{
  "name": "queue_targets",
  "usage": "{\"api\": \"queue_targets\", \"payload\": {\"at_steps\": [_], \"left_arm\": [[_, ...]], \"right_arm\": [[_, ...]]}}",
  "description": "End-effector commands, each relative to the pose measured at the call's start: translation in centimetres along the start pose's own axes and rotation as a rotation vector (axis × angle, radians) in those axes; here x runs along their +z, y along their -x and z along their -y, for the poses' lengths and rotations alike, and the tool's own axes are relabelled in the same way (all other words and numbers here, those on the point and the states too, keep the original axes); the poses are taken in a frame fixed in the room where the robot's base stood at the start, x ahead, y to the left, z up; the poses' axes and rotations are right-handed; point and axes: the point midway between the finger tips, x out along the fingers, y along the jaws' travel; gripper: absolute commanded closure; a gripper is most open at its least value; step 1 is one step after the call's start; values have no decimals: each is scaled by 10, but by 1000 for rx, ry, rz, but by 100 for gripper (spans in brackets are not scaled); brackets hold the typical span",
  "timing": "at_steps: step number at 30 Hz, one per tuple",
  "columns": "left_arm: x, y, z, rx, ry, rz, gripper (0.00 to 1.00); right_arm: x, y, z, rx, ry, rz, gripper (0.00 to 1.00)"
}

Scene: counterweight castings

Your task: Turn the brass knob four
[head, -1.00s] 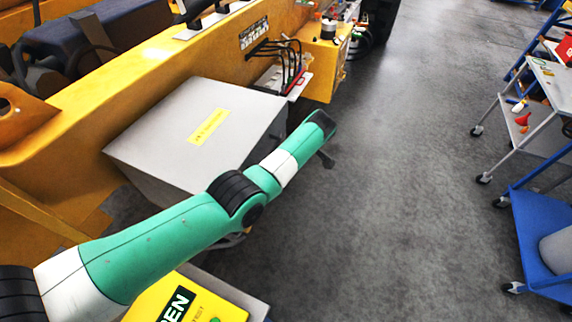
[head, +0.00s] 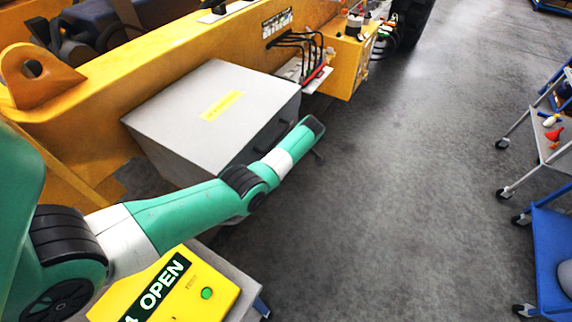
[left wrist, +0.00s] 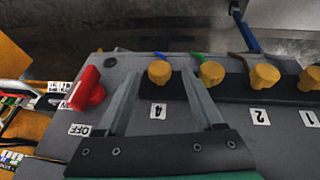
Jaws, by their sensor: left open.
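In the left wrist view, brass knob four (left wrist: 159,72) stands on a dark strip of a grey panel, above the label "4" (left wrist: 158,110). My left gripper (left wrist: 160,84) is open, with knob four between its fingertips in the picture; contact cannot be told. Another brass knob (left wrist: 211,74) is just right of the right finger, its label hidden. Knobs two (left wrist: 264,78) and one (left wrist: 310,79) are further right. In the head view my left gripper (head: 318,156) is mostly hidden behind its arm. My right gripper is not in view.
A red switch (left wrist: 88,90) with an "OFF" label is left of the gripper. In the head view, a grey box (head: 175,110) sits against the yellow chassis (head: 140,75). A yellow "OPEN" box (head: 205,270) is below the arm. Grey floor at right is clear before the carts (head: 545,240).

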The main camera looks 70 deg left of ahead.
Motion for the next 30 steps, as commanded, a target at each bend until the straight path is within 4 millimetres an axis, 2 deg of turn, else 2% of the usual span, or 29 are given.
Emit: {"api": "queue_targets", "payload": {"at_steps": [1, 4, 13, 24, 25, 30], "left_arm": [[1, -11, 0, 0, 1, 0, 31], [0, -19, 0, 0, 1, 0, 31], [0, -20, 0, 1, 0, 1, 31], [0, -20, 0, 1, 0, 0, 98], [0, -20, 0, 1, 0, 0, 100], [1, -22, -1, -3, -2, 0, 100]], "right_arm": [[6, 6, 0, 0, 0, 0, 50], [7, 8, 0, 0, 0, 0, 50], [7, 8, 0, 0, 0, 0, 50], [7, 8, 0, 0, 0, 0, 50], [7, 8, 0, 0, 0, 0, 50], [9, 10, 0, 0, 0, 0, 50]]}}
